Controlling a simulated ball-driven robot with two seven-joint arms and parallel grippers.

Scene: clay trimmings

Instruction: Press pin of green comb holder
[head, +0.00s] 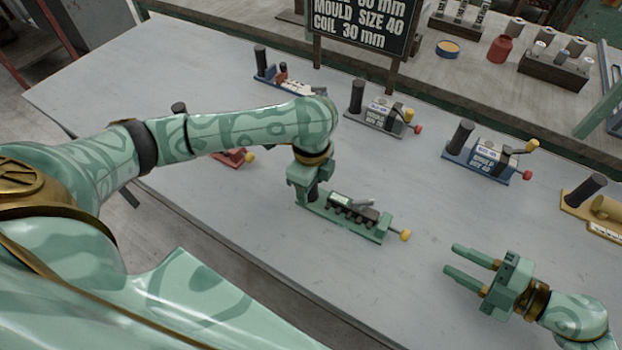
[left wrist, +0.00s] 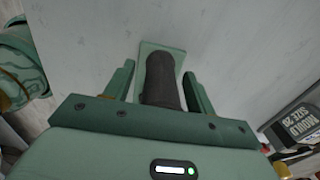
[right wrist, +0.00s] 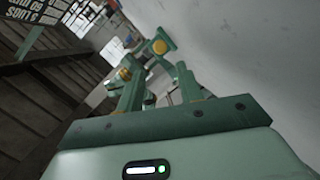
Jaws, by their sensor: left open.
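The green comb holder (head: 368,226) lies on the grey table in the middle of the head view. Its yellow-tipped pin (head: 405,235) sticks out at its right end. A row of dark comb teeth and a grey lever show on its top. My left gripper (head: 308,196) is over the holder's left end. In the left wrist view its fingers (left wrist: 160,70) stand apart on both sides of the holder's dark upright handle (left wrist: 160,82); gaps show beside it. My right gripper (head: 451,259) is open and empty, to the right of the pin, its fingers pointing left.
Similar holders stand around: a red one (head: 232,156) partly behind my left arm, a grey one (head: 380,118), a blue one (head: 488,158) and a yellow one (head: 603,213). A dark sign (head: 362,25) stands at the back.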

